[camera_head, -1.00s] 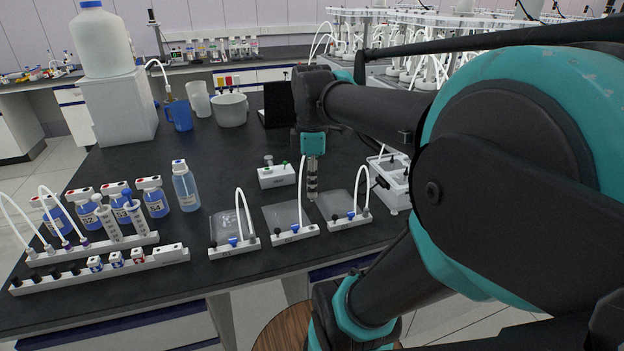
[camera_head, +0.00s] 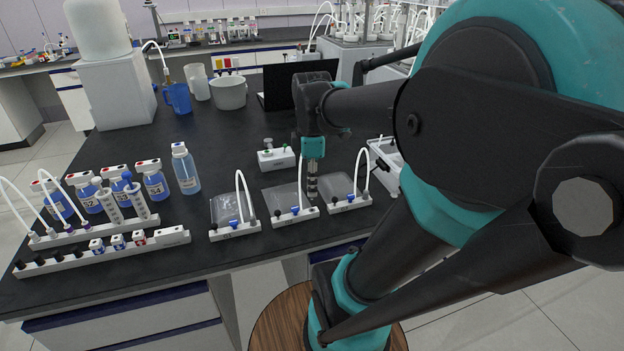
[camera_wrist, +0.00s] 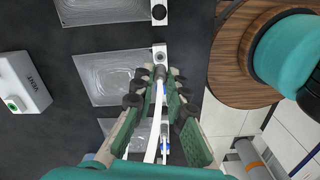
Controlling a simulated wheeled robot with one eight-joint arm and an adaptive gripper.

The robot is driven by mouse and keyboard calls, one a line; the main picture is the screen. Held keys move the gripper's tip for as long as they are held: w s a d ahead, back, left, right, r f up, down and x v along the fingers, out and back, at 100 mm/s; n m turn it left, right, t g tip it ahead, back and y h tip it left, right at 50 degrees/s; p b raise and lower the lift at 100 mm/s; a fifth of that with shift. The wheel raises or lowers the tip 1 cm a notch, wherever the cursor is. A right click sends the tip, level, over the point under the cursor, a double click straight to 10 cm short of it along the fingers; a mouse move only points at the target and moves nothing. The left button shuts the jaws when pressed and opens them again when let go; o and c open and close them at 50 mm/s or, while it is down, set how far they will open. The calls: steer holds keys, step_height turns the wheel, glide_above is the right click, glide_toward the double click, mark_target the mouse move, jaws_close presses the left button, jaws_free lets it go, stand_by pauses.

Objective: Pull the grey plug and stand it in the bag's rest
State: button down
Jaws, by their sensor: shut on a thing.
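Three clear flat bags lie on the dark bench in the head view: a left bag (camera_head: 228,208), a middle bag (camera_head: 282,198) and a right bag (camera_head: 335,188). Each has a white front rail with a blue clip, dark knobs and a curved white tube. My gripper (camera_head: 312,190) points down at the right end of the middle bag's rail (camera_head: 296,216). In the wrist view its green-padded fingers (camera_wrist: 158,100) close around a small grey plug (camera_wrist: 160,72) with a white tube, beside a rail end (camera_wrist: 159,52). The fingers partly hide the plug; whether it is seated is unclear.
A white box with a green button (camera_head: 276,159) stands behind the bags. A bottle (camera_head: 185,170) and racks with vials (camera_head: 105,245) stand at left. A white tray (camera_head: 385,160) is at right, near my arm.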

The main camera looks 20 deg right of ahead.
mark_target(312, 198)
steer(key=shift+f, duration=1.45)
steer(key=shift+f, duration=1.05)
stand_by(1.6)
stand_by(0.3)
steer(key=c, duration=1.5)
jaws_free()
steer(key=shift+o, duration=0.2)
steer(key=shift+r, duration=0.1)
step_height(312, 198, up, 12)
steer(key=shift+f, duration=0.1)
